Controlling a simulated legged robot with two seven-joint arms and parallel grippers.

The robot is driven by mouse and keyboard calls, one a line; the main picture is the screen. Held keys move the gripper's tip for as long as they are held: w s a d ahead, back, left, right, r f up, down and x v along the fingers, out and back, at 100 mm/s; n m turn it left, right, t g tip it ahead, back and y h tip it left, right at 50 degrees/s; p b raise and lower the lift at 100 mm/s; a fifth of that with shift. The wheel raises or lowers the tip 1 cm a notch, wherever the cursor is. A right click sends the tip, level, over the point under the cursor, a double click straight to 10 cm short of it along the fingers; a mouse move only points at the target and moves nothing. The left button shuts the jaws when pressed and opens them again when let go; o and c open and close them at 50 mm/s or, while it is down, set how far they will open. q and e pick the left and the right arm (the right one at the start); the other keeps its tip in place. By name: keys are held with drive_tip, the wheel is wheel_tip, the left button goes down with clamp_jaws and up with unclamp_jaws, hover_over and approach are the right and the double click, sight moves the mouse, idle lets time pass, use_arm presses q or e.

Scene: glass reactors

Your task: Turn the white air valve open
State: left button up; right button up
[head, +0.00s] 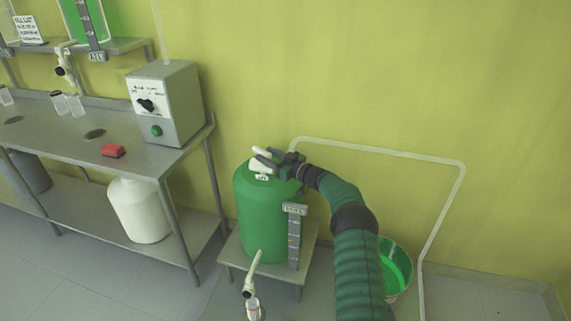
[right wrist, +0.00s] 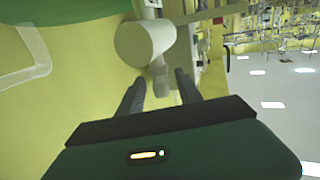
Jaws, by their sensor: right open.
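The white air valve (head: 261,166) sits on top of the green tank (head: 262,215). My right gripper (head: 272,157) is at the tank's top, right beside the valve, and partly covers it in the head view. In the right wrist view the valve shows as a pale, thick cylinder (right wrist: 145,43) with a narrower part (right wrist: 160,84) below it. My right gripper's two dark fingers (right wrist: 158,88) are apart, with the narrower part seen between their tips. I cannot tell whether either finger touches it. My left gripper is out of view.
A grey control box (head: 178,110) and a red object (head: 113,150) are on the steel bench at left. The green tank stands on a low stand (head: 232,252). A white pipe (head: 390,149) runs along the wall, and a green bucket (head: 398,262) is behind my right arm.

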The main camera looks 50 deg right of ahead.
drive_tip(key=s+d+p, duration=0.1)
drive_tip(key=s+p, duration=0.1)
drive_tip(key=s, duration=1.3)
drive_tip(key=shift+s+d+f, duration=0.15)
drive_tip(key=shift+s+d, duration=0.1)
drive_tip(key=shift+d, duration=0.15)
